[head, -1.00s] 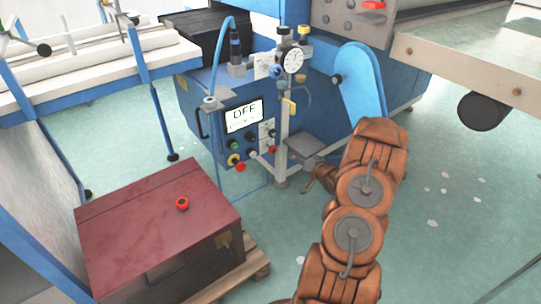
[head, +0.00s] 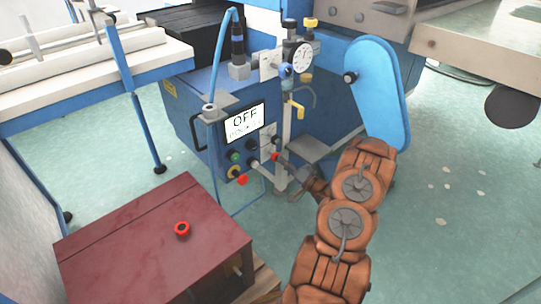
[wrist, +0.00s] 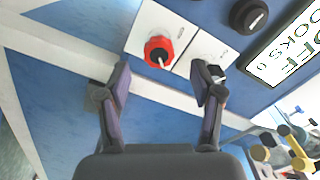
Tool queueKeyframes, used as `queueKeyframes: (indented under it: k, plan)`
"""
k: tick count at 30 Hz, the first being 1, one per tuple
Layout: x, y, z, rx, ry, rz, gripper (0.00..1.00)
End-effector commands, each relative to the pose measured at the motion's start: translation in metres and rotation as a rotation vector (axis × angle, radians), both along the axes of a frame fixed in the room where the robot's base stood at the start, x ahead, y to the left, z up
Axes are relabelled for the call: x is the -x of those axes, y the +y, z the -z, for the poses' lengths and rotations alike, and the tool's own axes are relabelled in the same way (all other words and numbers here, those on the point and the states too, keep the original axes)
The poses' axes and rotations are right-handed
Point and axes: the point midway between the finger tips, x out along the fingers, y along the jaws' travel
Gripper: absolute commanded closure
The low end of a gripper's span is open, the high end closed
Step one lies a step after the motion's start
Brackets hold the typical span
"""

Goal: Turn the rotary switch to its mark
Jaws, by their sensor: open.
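The rotary switch looks to be the red knob (wrist: 158,51) with a dark centre and a white pointer line, on a white plate of the blue machine. It also shows as a small red spot in the head view (head: 276,157). My gripper (wrist: 163,78) is open and empty. In the wrist view its fingers are spread to either side below the knob, apart from it. In the head view my gripper (head: 286,164) is close to the control panel. The mark on the plate is too small to read.
A smaller black switch (wrist: 217,73) sits close to the right finger. A black knob (wrist: 249,15) and the display reading OFF (head: 244,120) are nearby. A grey bracket (head: 308,149) stands beside my arm. A dark red box (head: 150,235) is at lower left.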

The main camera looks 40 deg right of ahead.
Motion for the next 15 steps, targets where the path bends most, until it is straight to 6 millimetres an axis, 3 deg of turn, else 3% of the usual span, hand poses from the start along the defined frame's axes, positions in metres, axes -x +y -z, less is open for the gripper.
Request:
queueKeyframes:
  k: [15]
  plan:
    - [-0.060, -0.005, 0.002, 0.002, 0.002, 0.007, 0.34]
